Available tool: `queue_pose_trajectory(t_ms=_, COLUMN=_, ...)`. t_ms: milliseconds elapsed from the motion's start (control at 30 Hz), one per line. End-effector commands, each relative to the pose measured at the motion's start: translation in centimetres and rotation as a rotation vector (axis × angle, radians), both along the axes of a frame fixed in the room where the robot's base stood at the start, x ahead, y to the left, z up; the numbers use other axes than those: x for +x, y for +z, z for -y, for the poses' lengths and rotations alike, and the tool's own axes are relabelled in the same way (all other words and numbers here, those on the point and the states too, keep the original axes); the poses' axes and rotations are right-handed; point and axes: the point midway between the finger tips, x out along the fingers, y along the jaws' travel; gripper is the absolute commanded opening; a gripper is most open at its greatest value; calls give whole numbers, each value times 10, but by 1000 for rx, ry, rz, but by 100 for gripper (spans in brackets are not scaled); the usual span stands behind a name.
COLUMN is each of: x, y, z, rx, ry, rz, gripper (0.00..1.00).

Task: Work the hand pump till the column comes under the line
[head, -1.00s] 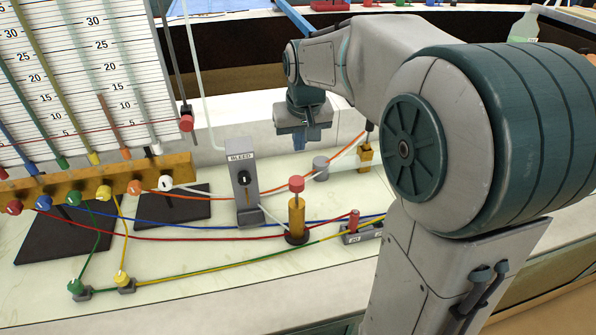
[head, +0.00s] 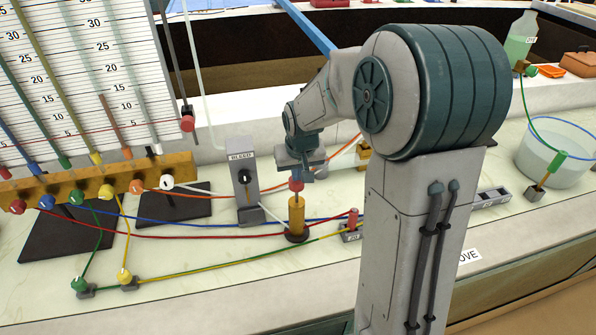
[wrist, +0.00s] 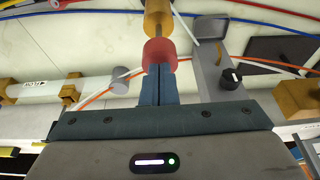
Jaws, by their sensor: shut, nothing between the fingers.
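The hand pump looks to be the upright brass cylinder (head: 296,214) with a red knob (head: 296,185) on top, standing on a dark round base. In the wrist view the red knob (wrist: 160,54) is right at the tips of my gripper (wrist: 158,70), with the brass body (wrist: 158,17) beyond it. My gripper (head: 297,173) is shut and empty, directly above the knob; I cannot tell whether it touches. The scale board (head: 98,72) at the left carries several tilted coloured tubes.
The bleed block (head: 245,190) stands left of the pump. Coloured hoses cross the bench around the pump base. A small block with a red peg (head: 352,222) is at its right. The brass manifold (head: 98,183) is farther left. A clear tub (head: 553,150) stands far right.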

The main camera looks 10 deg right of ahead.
Motion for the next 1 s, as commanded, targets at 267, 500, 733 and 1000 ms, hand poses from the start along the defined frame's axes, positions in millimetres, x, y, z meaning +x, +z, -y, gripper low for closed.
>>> queue_pose_trajectory(t_ms=267, x=0, y=-11, z=0, rx=0, ry=0, rz=0, gripper=0)
queue_pose_trajectory(t_ms=500, x=0, y=-41, z=0, rx=-1, ry=2, rz=0, gripper=0)
queue_pose_trajectory(t_ms=733, x=0, y=-53, z=0, rx=0, ry=0, rz=-1, gripper=0)
queue_pose_trajectory(t_ms=1000, x=-1, y=-53, z=0, rx=0, ry=0, rz=-6, gripper=0)
